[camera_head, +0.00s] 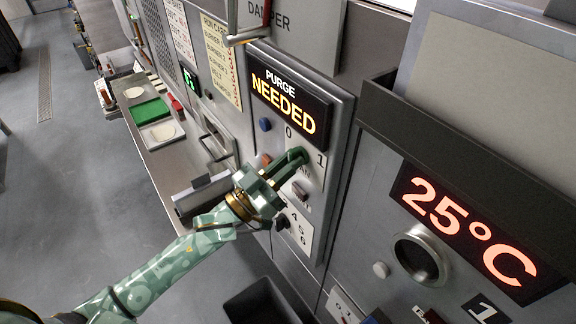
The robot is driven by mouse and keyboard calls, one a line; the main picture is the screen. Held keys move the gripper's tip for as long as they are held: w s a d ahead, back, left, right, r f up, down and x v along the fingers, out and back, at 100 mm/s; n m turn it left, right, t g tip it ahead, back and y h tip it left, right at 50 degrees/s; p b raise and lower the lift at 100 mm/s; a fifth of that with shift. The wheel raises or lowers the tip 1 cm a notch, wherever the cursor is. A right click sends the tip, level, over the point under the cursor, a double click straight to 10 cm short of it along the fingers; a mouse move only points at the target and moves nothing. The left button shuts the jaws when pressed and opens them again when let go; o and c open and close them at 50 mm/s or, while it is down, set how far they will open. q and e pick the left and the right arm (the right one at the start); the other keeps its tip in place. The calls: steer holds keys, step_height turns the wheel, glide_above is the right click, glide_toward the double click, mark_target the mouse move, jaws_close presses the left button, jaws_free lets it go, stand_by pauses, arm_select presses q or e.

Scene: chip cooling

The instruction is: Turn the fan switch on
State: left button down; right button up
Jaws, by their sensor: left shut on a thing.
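My left gripper (292,163) reaches in from the lower left to the grey control panel (318,210) under the lit "PURGE NEEDED" display (288,104). Its green fingers are at the switch plate (303,140) marked 0 and 1, and they are shut on the fan switch there. The switch itself is hidden behind the fingers, so I cannot tell which way it points. The label under it is partly covered. My right gripper is not in view.
A blue button (265,124) and an orange button (264,160) sit left of the switch. A small knob (300,190) and a numbered dial plate (295,229) are just below. A display reading 25°C (468,232) is at the right. A metal handle (248,36) sticks out above.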

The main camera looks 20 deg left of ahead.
arm_select(q)
steer(key=shift+a+m+g+h+b, duration=0.15)
steer(key=shift+m+g+h, duration=0.55)
steer(key=shift+m, duration=1.25)
steer(key=shift+d+m+g+h+b, duration=0.15)
steer(key=shift+m+g+h, duration=0.3)
steer(key=shift+m+g, duration=1.1)
steer(key=shift+a+m+g+h+b, duration=0.1)
steer(key=shift+m+g+h+b, duration=0.35)
steer(key=shift+m, duration=1.95)
steer(key=c, duration=1.4)
jaws_free()
steer(key=shift+w, duration=0.1)
